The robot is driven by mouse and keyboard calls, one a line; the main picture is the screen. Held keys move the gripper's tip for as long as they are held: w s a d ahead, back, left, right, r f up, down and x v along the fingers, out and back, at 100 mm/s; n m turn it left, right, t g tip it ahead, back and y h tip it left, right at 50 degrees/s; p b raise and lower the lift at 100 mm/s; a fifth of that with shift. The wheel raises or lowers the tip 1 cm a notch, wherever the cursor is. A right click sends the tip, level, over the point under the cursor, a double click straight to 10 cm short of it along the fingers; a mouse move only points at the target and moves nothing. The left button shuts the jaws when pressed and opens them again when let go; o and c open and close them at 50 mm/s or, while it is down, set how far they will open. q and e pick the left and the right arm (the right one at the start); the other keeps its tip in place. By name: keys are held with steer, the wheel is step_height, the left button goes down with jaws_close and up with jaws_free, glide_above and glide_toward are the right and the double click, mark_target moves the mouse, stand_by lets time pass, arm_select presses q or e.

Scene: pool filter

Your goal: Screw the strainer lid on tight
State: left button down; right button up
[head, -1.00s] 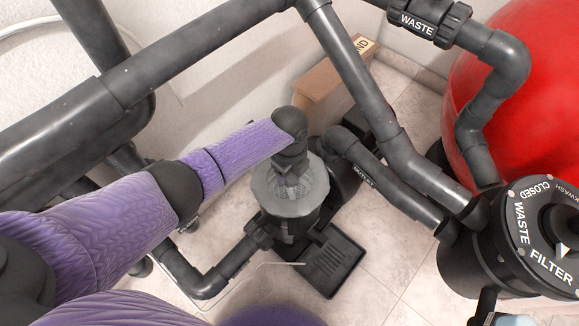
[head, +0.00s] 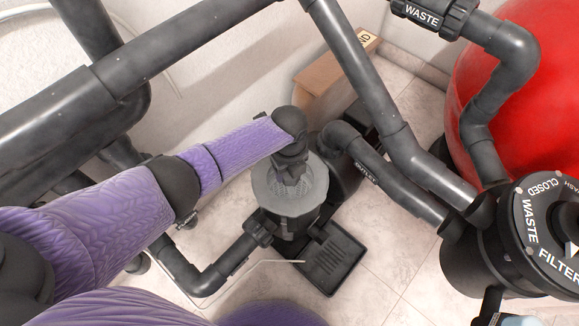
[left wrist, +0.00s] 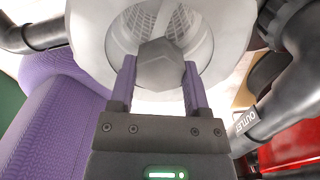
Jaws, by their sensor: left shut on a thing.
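The clear grey strainer lid (head: 263,192) sits on top of the dark pump strainer housing (head: 287,228) in the middle of the head view. In the left wrist view the round lid (left wrist: 90,35) fills the top, with a strainer basket showing through it. A dark faceted knob (left wrist: 160,66) stands at its centre. My left gripper (head: 291,172) reaches down onto the lid from above. In the left wrist view its two fingers (left wrist: 158,80) are shut on the knob, one on each side. The lid's threads are hidden. My right gripper is not in view.
A thick grey pipe (head: 375,110) slopes down right of the lid. The outlet pipe (head: 365,165) is close beside the housing. The filter valve (head: 530,220) and red tank (head: 480,85) stand at right. Tiled floor is open at front right.

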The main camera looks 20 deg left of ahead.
arm_select(q)
steer(key=m, duration=0.4)
steer(key=shift+f+b, duration=0.1)
steer(key=shift+b, duration=0.2)
steer(key=shift+m, duration=0.8)
jaws_free()
step_height(320, 180, up, 5)
steer(key=p, duration=0.3)
steer(key=shift+w+f, duration=0.1)
steer(key=shift+f, duration=0.2)
